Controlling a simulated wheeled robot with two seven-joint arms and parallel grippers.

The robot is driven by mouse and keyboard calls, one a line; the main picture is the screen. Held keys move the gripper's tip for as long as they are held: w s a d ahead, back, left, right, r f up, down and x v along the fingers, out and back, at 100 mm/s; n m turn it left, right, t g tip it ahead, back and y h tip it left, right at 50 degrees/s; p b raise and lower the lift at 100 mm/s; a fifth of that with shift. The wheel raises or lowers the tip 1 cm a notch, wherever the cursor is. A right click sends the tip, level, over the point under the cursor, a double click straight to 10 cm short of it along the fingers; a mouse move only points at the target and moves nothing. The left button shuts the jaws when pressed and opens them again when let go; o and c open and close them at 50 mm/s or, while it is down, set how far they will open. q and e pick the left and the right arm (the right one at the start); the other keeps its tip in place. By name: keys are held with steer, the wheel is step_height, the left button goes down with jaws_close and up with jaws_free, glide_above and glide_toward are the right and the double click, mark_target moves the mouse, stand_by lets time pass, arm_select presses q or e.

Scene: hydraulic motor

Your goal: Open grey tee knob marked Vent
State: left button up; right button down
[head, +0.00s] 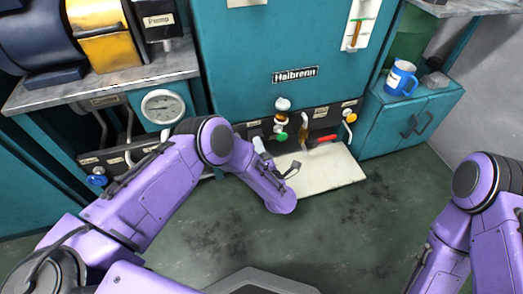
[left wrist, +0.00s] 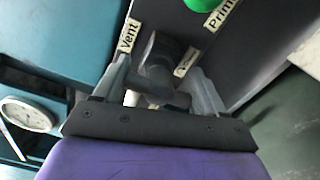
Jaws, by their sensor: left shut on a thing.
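The grey tee knob (left wrist: 162,52) shows in the left wrist view as a dark grey shape between my fingers, beside the white label Vent (left wrist: 128,36) on the dark panel. My left gripper (left wrist: 160,78) is shut on the knob, with one finger on each side of it. In the head view my left gripper (head: 262,150) reaches the panel's lower left part, and its wrist and fingers hide the knob. My right arm stands at the right edge of the head view, and its gripper is out of the picture.
A pressure gauge (head: 163,106) sits to the left. A blue mug (head: 400,77) stands on the right cabinet.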

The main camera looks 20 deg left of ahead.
arm_select(q)
steer(key=shift+d, duration=0.15)
steer(key=o, duration=0.9)
steer(key=p+v, duration=0.3)
steer(key=v, duration=0.7)
steer(key=shift+s+d, duration=0.1)
steer(key=shift+s, duration=0.15)
